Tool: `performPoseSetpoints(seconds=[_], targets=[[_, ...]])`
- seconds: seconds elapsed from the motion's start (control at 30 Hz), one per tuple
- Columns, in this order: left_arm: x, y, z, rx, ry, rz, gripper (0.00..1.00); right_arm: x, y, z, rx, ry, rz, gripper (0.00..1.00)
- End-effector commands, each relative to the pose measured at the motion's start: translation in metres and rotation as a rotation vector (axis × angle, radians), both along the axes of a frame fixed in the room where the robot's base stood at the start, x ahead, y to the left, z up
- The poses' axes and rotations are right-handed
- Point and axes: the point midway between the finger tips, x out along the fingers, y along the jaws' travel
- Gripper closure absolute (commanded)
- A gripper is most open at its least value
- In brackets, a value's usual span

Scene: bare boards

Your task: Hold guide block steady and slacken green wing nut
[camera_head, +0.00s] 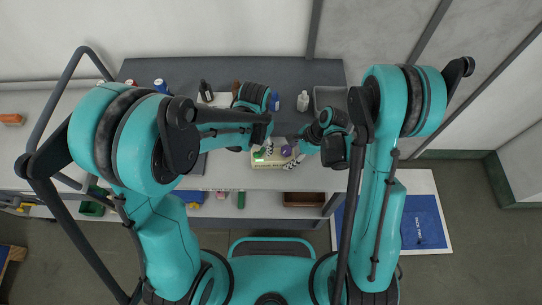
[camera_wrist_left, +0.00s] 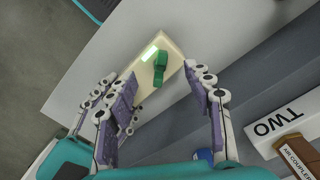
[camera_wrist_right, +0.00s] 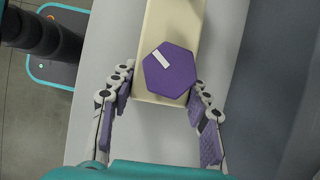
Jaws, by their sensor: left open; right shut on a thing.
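The cream guide block (camera_head: 272,164) lies on the grey worktop near its front edge, with dark lettering on its front face. A purple hexagonal piece with a white stripe (camera_wrist_right: 168,70) sits on its top. The green wing nut (camera_wrist_left: 160,66) stands on top of the block beside a pale bright patch. My left gripper (camera_wrist_left: 150,75) is open, its fingers spread to either side of the wing nut and not touching it. My right gripper (camera_wrist_right: 162,80) is shut on the guide block at its purple-piece end, one finger along each side. The head view shows both grippers small and partly covering the block.
A white bottle (camera_head: 303,101) and a grey bin (camera_head: 328,98) stand at the back of the worktop, and a dark bottle (camera_head: 206,92) at the back left. A white label reading TWO (camera_wrist_left: 290,125) and a brown box (camera_wrist_left: 297,150) lie right in the left wrist view.

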Motion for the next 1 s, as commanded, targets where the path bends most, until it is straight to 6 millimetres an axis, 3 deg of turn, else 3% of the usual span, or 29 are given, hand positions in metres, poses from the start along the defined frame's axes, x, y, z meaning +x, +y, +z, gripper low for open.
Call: performPoseSetpoints(seconds=[0.4,0.5,0.83,1.0], targets=[[0.000,0.000,0.000,0.000,0.000,0.000,0.48,0.000,0.000,0.000,0.000,0.001,0.000,0.88],[0.000,0.000,0.002,0.000,0.000,-0.010,0.44,0.000,0.000,0.000,0.000,0.001,0.000,0.88],[0.000,0.000,0.062,0.002,0.000,-0.384,0.44,0.000,0.000,0.000,0.000,0.000,0.000,0.88],[0.000,0.000,0.071,0.002,0.000,-0.479,0.44,0.000,0.000,0.000,0.000,0.000,0.000,0.88]])
